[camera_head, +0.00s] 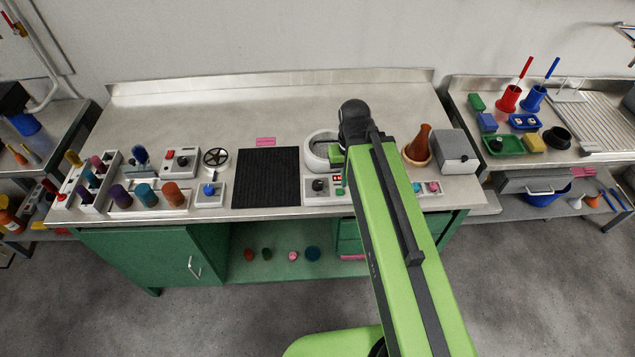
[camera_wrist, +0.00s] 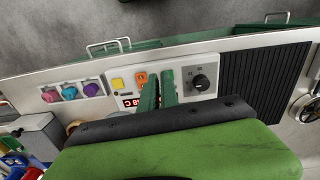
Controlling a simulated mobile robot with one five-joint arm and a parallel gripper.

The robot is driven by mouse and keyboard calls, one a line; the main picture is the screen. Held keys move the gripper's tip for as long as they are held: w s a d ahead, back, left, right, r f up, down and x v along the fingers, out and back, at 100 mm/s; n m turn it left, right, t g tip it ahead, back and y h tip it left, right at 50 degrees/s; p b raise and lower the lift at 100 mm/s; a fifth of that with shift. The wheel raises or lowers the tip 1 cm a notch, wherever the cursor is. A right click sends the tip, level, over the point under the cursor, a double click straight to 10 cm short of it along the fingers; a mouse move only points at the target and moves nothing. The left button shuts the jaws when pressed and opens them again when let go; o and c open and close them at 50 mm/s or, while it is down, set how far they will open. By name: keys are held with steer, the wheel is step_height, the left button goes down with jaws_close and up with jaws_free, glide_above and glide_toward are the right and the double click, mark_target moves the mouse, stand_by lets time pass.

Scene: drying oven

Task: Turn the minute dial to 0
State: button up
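A black round dial (camera_wrist: 201,83) sits on a pale control panel (camera_wrist: 185,65) in the wrist view, with faint marks around it. The dial also shows in the head view (camera_head: 319,185), on the panel at the bench's front edge. Its pointer setting is too small to tell. My gripper (camera_wrist: 160,84) has two dark green fingers with a narrow gap between them and nothing visible held. In the wrist view the fingers lie left of the dial, apart from it in the picture, and cover part of the panel and its red display (camera_wrist: 124,100).
A yellow button (camera_wrist: 118,85) and an orange button (camera_wrist: 141,78) are on the panel. A black ribbed mat (camera_head: 267,178) lies beside it. Coloured knobs (camera_wrist: 70,93) are on the other side. A grey box (camera_head: 455,151) and brown flask (camera_head: 419,142) stand at the bench's right.

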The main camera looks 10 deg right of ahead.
steer(key=shift+o, duration=1.2)
steer(key=shift+m, duration=0.5)
steer(key=shift+o, duration=1.1)
steer(key=shift+w+m, duration=0.15)
steer(key=shift+m, duration=0.65)
steer(key=o, duration=0.5)
steer(key=w+r+m+p, duration=0.1)
steer(key=m, duration=0.2)
steer(key=w+a+r+m+p, duration=0.1)
steer(key=m, duration=0.1)
steer(key=shift+w+a+r+p, duration=0.1)
steer(key=shift+w+r+p, duration=0.2)
steer(key=shift+w, duration=0.05)
steer(key=shift+c, duration=0.2)
step_height(320, 180, up, 9)
steer(key=m+p, duration=0.2)
steer(key=p, duration=0.7)
glide_above(317, 183)
step_height(317, 183, down, 18)
steer(key=b, duration=1.8)
steer(key=shift+f, duration=0.2)
steer(key=shift+r, duration=0.1)
jaws_close()
